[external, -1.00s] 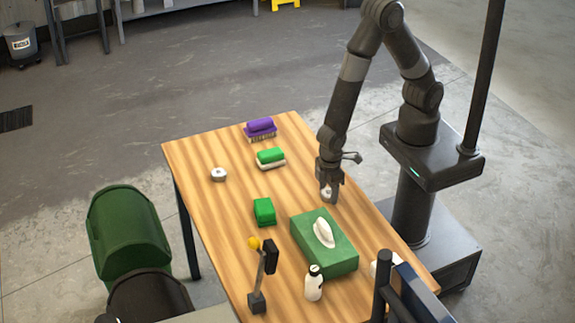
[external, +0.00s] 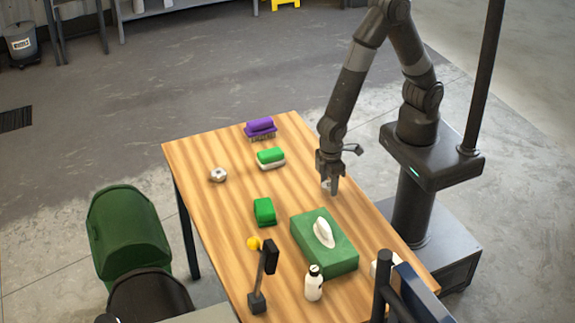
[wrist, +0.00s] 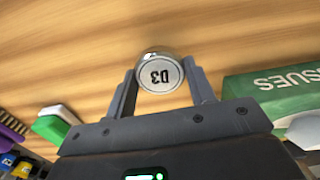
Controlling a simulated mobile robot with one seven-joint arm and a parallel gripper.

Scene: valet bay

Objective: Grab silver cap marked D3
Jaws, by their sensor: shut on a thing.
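The silver cap marked D3 (wrist: 160,74) is round, with dark letters on its pale top, upside down in the wrist view. My gripper (wrist: 161,82) is shut on it, one finger on each side. In the external view my gripper (external: 331,189) points down over the right side of the wooden table, behind the green tissue box. The cap (external: 326,185) shows there only as a small pale patch, partly hidden by the fingers. Whether it clears the tabletop is hard to tell.
The green tissue box (external: 337,258) stands close in front of my gripper. Another silver round piece (external: 218,175) lies at the table's left. A white bottle (external: 314,287) stands in front.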

